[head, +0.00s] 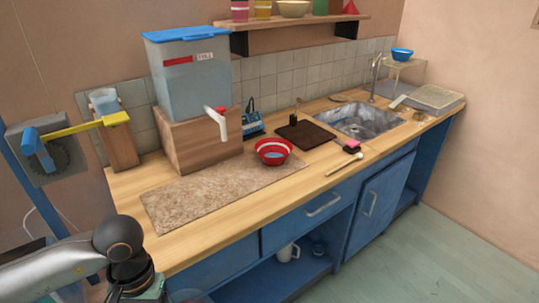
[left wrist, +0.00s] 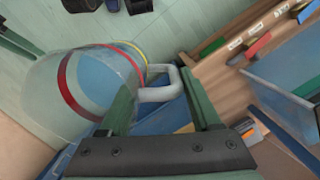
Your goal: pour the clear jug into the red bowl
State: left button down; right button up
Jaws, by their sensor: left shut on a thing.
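The clear jug (left wrist: 92,92) is see-through, with a red band, a yellow band and a pale grey handle. My left gripper (left wrist: 160,88) is shut on the handle. Blue shows through the jug; I cannot tell if it is liquid or background. In the head view my left gripper (head: 138,290) is at the bottom left, in front of the counter, its fingers mostly cut off. The red bowl (head: 273,152) stands upright on the speckled mat, with a pale blue patch inside. The jug is apart from the bowl. My right gripper is not in view.
A blue-lidded tank (head: 190,80) with a white spout (head: 219,124) stands on a wooden block (head: 200,145) left of the bowl. A yellow lever (head: 85,127) is at the left. The speckled mat (head: 195,195) is clear left of the bowl. A sink (head: 358,118) lies to the right.

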aim_at(273, 152)
jog(key=i+l, duration=0.2)
jog(key=l, duration=0.25)
jog(key=i+l+u, duration=0.1)
jog(key=l, duration=0.35)
jog(key=i+l, duration=0.2)
jog(key=l, duration=0.25)
jog(key=i+l+u, duration=0.1)
jog(key=l, duration=0.4)
jog(key=i+l, duration=0.2)
jog(key=l, duration=0.25)
jog(key=i+l+u, duration=0.1)
jog(key=l, duration=0.4)
jog(key=i+l, duration=0.2)
jog(key=l, duration=0.3)
jog(key=i+l+u, duration=0.15)
jog(key=l, duration=0.3)
